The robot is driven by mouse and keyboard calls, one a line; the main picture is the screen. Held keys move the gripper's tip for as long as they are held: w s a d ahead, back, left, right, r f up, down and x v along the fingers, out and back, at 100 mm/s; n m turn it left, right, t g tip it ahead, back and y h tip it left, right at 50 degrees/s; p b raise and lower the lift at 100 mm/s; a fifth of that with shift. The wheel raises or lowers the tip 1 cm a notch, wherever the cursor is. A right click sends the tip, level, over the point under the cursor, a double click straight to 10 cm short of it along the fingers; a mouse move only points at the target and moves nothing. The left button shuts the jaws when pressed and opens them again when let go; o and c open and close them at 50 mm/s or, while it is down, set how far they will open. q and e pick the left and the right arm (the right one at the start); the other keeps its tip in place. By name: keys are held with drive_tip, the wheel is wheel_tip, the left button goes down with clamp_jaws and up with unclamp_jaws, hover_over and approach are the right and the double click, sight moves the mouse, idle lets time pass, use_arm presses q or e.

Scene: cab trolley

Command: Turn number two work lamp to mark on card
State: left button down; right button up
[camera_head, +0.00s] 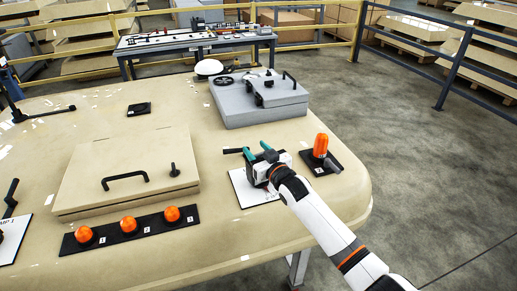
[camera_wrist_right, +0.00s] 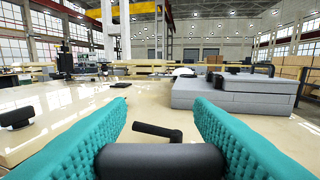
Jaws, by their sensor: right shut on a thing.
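My right gripper (camera_head: 256,149) is over a white card (camera_head: 243,190) at the table's right front. Its teal fingers are shut on a black cylindrical part (camera_wrist_right: 160,160), apparently the number two lamp. A short black lever (camera_wrist_right: 157,131) shows just beyond this part in the wrist view. In the head view, a dark bar (camera_head: 232,150) sticks out left of the fingers. My gripper hides most of the lamp, and the card's mark cannot be made out. My left gripper is not in view.
An orange beacon (camera_head: 320,145) stands on a black base close right of my gripper. A grey box (camera_head: 245,105) is behind. A beige hatch (camera_head: 125,160) and a black strip (camera_head: 105,237) with orange domes lie left. The lamp one card (camera_head: 10,240) is at the left edge.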

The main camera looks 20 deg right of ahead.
drive_tip(key=shift+o, duration=0.2)
drive_tip(key=shift+r+n+y, duration=0.15)
drive_tip(key=shift+n+y, duration=0.15)
drive_tip(key=shift+y, duration=0.1)
drive_tip(key=o, duration=1)
drive_tip(key=shift+c, duration=0.2)
drive_tip(key=shift+s+d+f, duration=0.1)
drive_tip(key=shift+s+f, duration=0.15)
drive_tip(key=shift+s, duration=0.3)
drive_tip(key=b+v, duration=0.2)
drive_tip(key=v, duration=0.9)
drive_tip(key=shift+r, duration=0.25)
